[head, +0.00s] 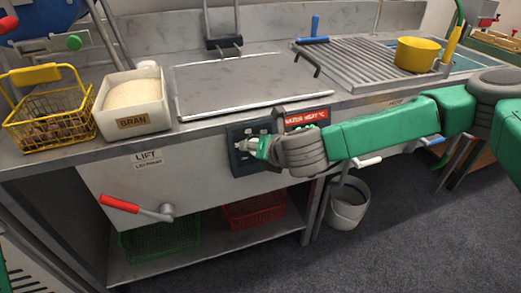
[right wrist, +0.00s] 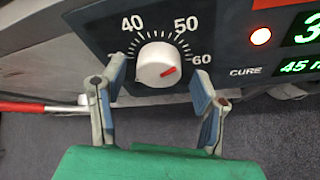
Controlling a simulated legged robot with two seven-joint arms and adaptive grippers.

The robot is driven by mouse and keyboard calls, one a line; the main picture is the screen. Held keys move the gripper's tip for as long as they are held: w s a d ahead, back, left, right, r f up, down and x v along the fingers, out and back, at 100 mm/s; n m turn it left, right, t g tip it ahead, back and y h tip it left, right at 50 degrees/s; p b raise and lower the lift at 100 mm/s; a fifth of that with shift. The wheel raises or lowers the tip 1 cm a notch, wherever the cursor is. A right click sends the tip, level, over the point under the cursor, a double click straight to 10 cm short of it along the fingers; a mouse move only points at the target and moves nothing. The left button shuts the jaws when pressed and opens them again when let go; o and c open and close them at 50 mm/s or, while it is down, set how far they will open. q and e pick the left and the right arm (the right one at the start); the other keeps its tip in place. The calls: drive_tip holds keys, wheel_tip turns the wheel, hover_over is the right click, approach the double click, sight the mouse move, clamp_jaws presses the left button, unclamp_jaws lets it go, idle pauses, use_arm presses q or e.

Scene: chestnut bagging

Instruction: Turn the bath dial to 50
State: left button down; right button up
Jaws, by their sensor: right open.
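The bath dial (right wrist: 152,60) is a white round knob on a dark panel, seen in the right wrist view. Printed numbers 40, 50 and 60 run around it; a further mark at left is partly hidden by a finger. The red mark on the knob sits at its right, slightly below centre, on the side of the 60. My right gripper (right wrist: 160,80) is open, with one finger on each side of the knob; I cannot tell whether they touch it. In the head view my right gripper (head: 258,146) is at the panel (head: 239,163) and covers the dial. My left gripper is not in view.
Right of the dial are a lit orange lamp (right wrist: 261,36) and green digits (right wrist: 307,28). A red-handled lever (head: 120,203) is at left below the counter. A bran tub (head: 133,105) and yellow basket (head: 48,120) stand on the counter. A bucket (head: 348,205) is on the floor.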

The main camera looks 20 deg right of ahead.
drive_tip(key=v, duration=1.1)
drive_tip(key=shift+s, duration=0.4)
drive_tip(key=shift+d, duration=0.15)
drive_tip(key=s+a+f+n+t+h+p, duration=0.1)
drive_tip(key=s+a+f+n+t+p, duration=0.2)
drive_tip(key=n, duration=1.1)
drive_tip(key=shift+t, duration=0.6)
drive_tip(key=x, duration=0.4)
drive_tip(key=d+b+x, duration=0.1)
drive_tip(key=x, duration=0.4)
drive_tip(key=b+x, duration=0.1)
drive_tip(key=x, duration=0.3)
drive_tip(key=shift+w+d+f, duration=0.1)
drive_tip(key=shift+w+d, duration=0.15)
drive_tip(key=shift+d, duration=0.1)
